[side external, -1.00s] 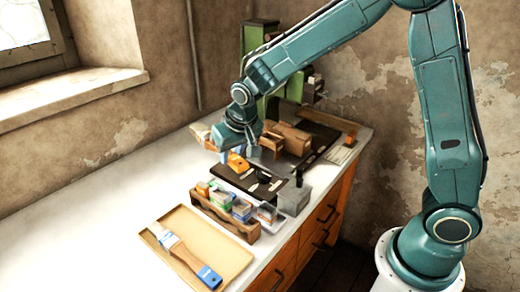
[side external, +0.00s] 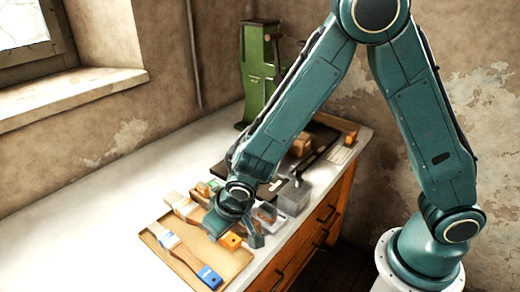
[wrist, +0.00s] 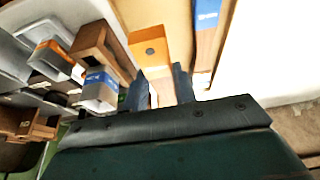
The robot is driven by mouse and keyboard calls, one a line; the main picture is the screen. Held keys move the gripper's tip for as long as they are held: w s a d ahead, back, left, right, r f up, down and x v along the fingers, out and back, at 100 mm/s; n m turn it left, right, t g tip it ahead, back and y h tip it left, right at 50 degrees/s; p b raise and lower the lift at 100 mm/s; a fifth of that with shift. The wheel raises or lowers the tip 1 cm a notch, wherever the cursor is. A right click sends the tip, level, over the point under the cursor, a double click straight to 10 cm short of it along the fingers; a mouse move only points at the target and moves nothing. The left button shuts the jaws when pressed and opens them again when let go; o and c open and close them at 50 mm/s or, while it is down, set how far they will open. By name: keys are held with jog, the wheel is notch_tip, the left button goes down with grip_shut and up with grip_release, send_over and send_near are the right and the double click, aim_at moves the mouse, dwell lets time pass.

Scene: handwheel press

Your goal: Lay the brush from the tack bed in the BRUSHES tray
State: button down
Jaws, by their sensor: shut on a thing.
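My gripper (side external: 234,228) is shut on a brush with an orange handle end (side external: 231,241), at the right side of the beige tray (side external: 150,236). The brush's pale bristle end (side external: 178,203) points to the back left. In the wrist view the orange handle end (wrist: 150,45) lies ahead of my fingers (wrist: 162,88), over or close to the tray (wrist: 172,16). I cannot tell whether the held brush touches the tray. Another brush, with a blue handle end (side external: 208,277), lies in the tray; its blue end also shows in the wrist view (wrist: 207,12). No tray label is readable.
A wooden caddy (wrist: 92,47) with small boxes stands right behind the tray, partly hidden by my arm. A grey bin (side external: 294,198) stands behind it at the right. A green press (side external: 258,75) stands at the back. The bench top (side external: 80,215) is clear at left.

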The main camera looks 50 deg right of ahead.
jog(key=shift+f, duration=2.95)
dwell(0.5)
jog(key=c, duration=1.1)
grip_release()
jog(key=shift+o, duration=0.2)
jog(key=shift+s+r, duration=0.1)
jog(key=v, duration=1.3)
jog(key=shift+r, duration=0.25)
